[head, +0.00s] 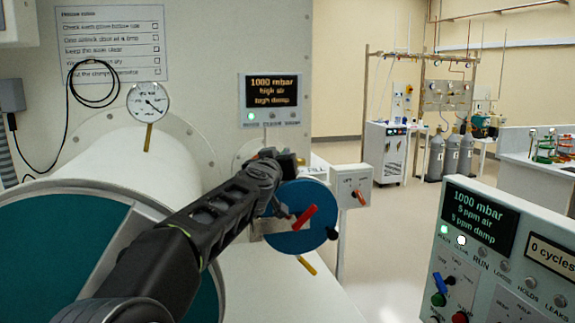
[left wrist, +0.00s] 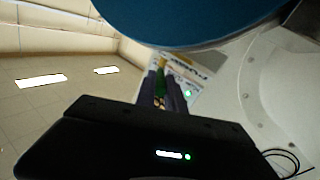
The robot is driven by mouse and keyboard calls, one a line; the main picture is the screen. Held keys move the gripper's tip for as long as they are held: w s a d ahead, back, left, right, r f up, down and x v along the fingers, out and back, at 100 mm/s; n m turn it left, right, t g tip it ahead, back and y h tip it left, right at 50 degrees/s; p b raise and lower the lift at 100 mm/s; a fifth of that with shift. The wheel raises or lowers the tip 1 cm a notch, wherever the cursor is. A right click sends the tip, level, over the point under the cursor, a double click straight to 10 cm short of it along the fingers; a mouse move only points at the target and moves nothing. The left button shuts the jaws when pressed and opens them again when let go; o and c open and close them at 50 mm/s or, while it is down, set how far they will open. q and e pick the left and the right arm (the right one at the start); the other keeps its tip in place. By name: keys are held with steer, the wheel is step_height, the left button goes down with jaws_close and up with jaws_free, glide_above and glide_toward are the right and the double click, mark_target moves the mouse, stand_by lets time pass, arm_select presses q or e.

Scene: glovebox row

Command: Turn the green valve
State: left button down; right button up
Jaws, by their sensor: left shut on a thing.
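The green valve (left wrist: 161,80) shows in the left wrist view as a narrow green piece between the two dark fingers of my left gripper (left wrist: 161,98). The gripper is shut on it. In the head view my left arm reaches from the bottom up to the small port, and the gripper (head: 287,160) is just above the blue round door (head: 300,240). The valve is hidden there behind my own wrist. The blue door carries a red handle (head: 304,217) and fills the top of the left wrist view (left wrist: 190,18). My right gripper is not in view.
A display (head: 271,92) above the port reads 1000 mbar, high air, high damp. A grey box with an orange lever (head: 359,197) stands right of the door. A large teal door (head: 55,255) is at left. A control panel (head: 500,250) fills the lower right.

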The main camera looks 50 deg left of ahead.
arm_select(q)
steer(key=shift+s+a+m+h, duration=0.1)
steer(key=shift+a+m+h, duration=0.05)
steer(key=shift+m+h, duration=0.15)
steer(key=c, duration=1.4)
jaws_free()
steer(key=shift+c, duration=0.2)
steer(key=v, duration=0.7)
steer(key=shift+s, duration=0.4)
steer(key=shift+f, duration=0.1)
